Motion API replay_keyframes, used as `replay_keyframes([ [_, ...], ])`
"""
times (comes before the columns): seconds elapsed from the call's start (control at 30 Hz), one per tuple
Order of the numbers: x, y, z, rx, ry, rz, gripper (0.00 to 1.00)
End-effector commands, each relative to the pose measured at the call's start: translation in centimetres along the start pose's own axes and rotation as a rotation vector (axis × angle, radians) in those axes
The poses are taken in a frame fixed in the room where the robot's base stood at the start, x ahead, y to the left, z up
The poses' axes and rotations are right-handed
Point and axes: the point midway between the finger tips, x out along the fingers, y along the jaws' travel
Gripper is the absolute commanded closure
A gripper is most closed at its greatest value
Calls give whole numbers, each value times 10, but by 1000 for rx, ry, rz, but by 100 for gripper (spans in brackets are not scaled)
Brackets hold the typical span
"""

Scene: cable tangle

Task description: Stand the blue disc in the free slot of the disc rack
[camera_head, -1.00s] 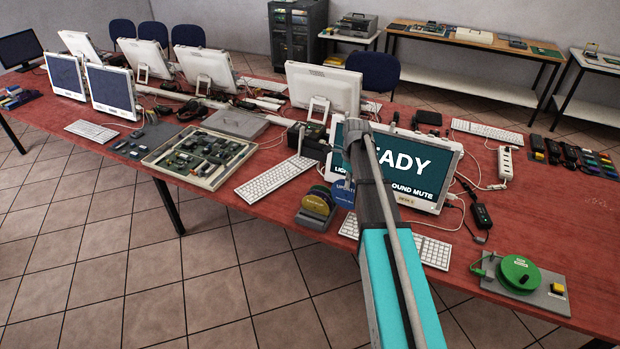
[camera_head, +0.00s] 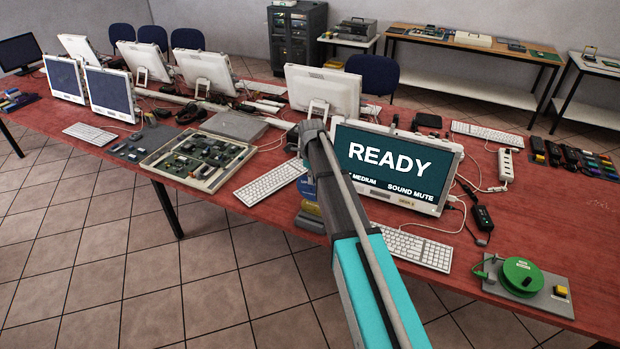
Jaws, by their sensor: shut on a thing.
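The blue disc (camera_head: 307,188) shows as a small blue patch just left of my arm, below my wrist. My arm hides most of it. My gripper (camera_head: 310,168) hangs below the wrist end of my arm, largely hidden behind the arm, and is shut on the blue disc. The disc rack (camera_head: 310,220) stands near the table's front edge, directly below the blue disc in the picture. A yellow disc edge shows in it, but my arm covers its right part. The free slot is hidden, and I cannot tell whether the blue disc touches the rack.
A white keyboard (camera_head: 270,184) lies left of the rack. The READY screen (camera_head: 400,165) stands to the right, with another keyboard (camera_head: 425,248) before it. A green reel on a grey plate (camera_head: 522,277) is at the right front. An open circuit tray (camera_head: 197,160) is further left.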

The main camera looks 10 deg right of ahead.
Motion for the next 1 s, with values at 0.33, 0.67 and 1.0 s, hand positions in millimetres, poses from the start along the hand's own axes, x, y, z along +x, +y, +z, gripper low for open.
replay_keyframes([
  [0.33,9,0,0,-1,0,0,100],
  [0.67,25,1,1,-1,0,1,100],
  [1.0,41,1,1,-2,0,1,100],
])
